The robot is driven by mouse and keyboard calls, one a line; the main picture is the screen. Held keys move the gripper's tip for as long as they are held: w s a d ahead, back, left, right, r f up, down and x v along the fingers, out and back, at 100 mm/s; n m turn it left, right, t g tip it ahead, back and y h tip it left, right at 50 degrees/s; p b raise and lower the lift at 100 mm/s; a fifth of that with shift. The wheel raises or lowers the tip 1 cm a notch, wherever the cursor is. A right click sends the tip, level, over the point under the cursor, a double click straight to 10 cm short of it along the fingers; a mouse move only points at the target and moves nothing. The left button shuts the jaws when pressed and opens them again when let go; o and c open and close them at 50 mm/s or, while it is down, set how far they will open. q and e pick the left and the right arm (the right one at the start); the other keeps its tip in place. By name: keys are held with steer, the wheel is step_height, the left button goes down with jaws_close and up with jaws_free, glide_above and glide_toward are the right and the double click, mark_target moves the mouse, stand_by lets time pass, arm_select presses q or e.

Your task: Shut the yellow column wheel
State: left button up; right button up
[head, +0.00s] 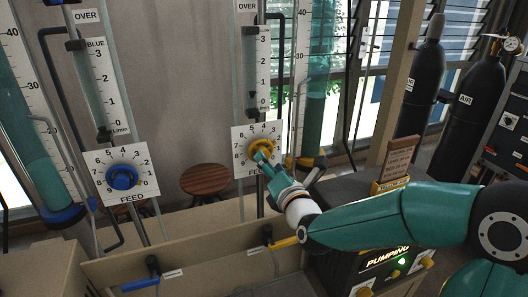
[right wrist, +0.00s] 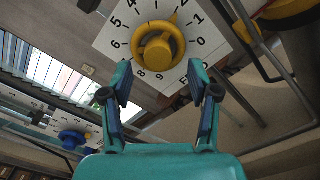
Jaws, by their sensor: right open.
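The yellow column wheel (head: 261,148) is a yellow knob on a white numbered dial plate (head: 239,139) marked FEED, below the right flow tube. In the right wrist view the yellow wheel (right wrist: 158,45) shows whole, with a raised bar across its face. My right gripper (head: 262,160) reaches toward it from the lower right. In the right wrist view my right gripper (right wrist: 161,82) is open, its fingers apart just below the wheel, with nothing between them. Whether a fingertip touches the wheel cannot be told. My left gripper is not in view.
A blue wheel (head: 122,178) sits on a similar dial at the left. A round wooden stool (head: 204,179) stands between the columns. A box with a lit PUMPING display (head: 388,257) is below my right arm. Black AIR cylinders (head: 479,92) stand at the right.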

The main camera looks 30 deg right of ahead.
steer(key=shift+x, duration=2.15)
steer(key=shift+w+r, duration=0.1)
steer(key=shift+r, duration=0.05)
steer(key=shift+o, duration=0.9)
steer(key=c, duration=0.5)
steer(key=shift+s+a+r, duration=0.1)
steer(key=shift+s+r, duration=0.15)
steer(key=shift+s, duration=0.05)
jaws_close()
